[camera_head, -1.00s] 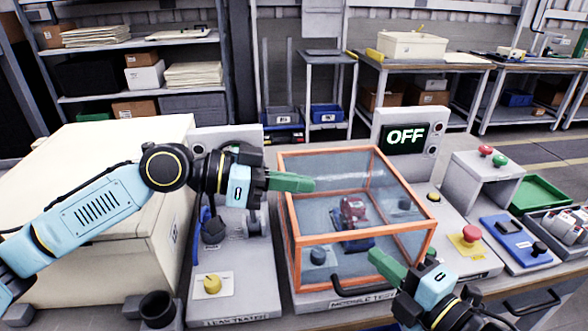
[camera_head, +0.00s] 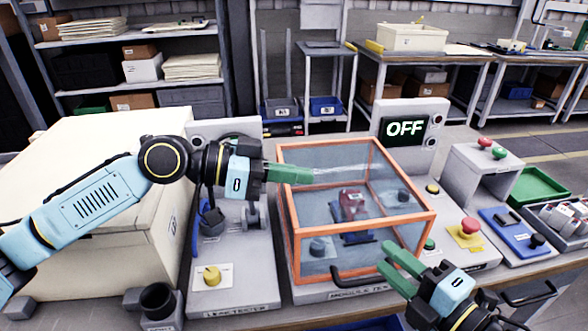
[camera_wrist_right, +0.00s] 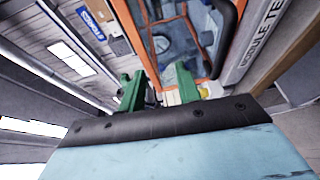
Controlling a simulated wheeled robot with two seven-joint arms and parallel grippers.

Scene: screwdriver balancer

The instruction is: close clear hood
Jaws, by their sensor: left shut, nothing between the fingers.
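The clear hood (camera_head: 385,228) is a see-through box with orange edges. It sits down over the module tester (camera_head: 316,290) on the bench, with a red and blue part (camera_head: 353,205) visible inside. The hood's orange edge also shows in the right wrist view (camera_wrist_right: 187,20). My left gripper (camera_head: 311,175) is shut and empty, with its tips at the hood's top left side; I cannot tell if they touch it. My right gripper (camera_head: 384,256) is at the hood's front right corner. Its green fingers are apart and empty, also in the right wrist view (camera_wrist_right: 157,85).
The OFF display (camera_head: 405,128) stands behind the hood. A red button (camera_head: 471,226) on a yellow plate is to its right. The leak tester (camera_head: 235,285) with a yellow knob is to its left. A dark handle (camera_head: 348,268) is at the front.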

